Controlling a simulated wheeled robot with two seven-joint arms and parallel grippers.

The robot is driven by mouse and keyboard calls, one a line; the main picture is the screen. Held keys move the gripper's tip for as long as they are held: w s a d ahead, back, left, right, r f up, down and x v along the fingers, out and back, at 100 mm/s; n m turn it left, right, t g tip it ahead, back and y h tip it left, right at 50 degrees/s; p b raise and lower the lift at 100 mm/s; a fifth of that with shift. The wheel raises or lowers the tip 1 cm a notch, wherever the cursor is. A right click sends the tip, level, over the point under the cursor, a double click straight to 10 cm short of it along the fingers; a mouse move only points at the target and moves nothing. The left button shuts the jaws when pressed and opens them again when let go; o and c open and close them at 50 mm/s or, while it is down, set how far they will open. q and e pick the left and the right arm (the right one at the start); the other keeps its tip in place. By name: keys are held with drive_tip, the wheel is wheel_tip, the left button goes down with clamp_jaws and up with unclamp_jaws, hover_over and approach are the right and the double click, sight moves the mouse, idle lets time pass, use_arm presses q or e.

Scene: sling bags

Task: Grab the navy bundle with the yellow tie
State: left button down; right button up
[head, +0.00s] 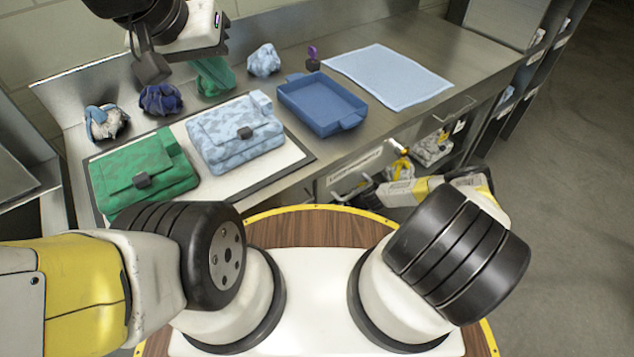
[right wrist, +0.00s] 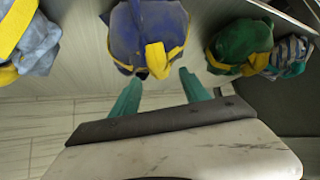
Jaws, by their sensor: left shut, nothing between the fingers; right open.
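In the right wrist view, a navy bundle (right wrist: 150,30) with a yellow tie (right wrist: 157,60) is at the top centre. My right gripper (right wrist: 160,92) is open; its two teal fingers are apart and point toward the bundle, with nothing seen between them. In the head view, my left gripper (head: 152,70) is shut and empty above the back left of the counter. A dark navy bundle (head: 161,99) lies below it on the counter; I see no yellow on it. I cannot tell whether both views show the same bundle. My right gripper's fingers do not show clearly in the head view.
The right wrist view shows a green bundle (right wrist: 240,45) to the right and a light blue bundle (right wrist: 32,45) to the left, both with yellow. On the counter are green (head: 145,172) and light blue (head: 235,132) bags, a blue tray (head: 322,103) and a light blue cloth (head: 388,76).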

drive_tip(key=shift+x, duration=1.55)
drive_tip(key=shift+c, duration=0.4)
clamp_jaws()
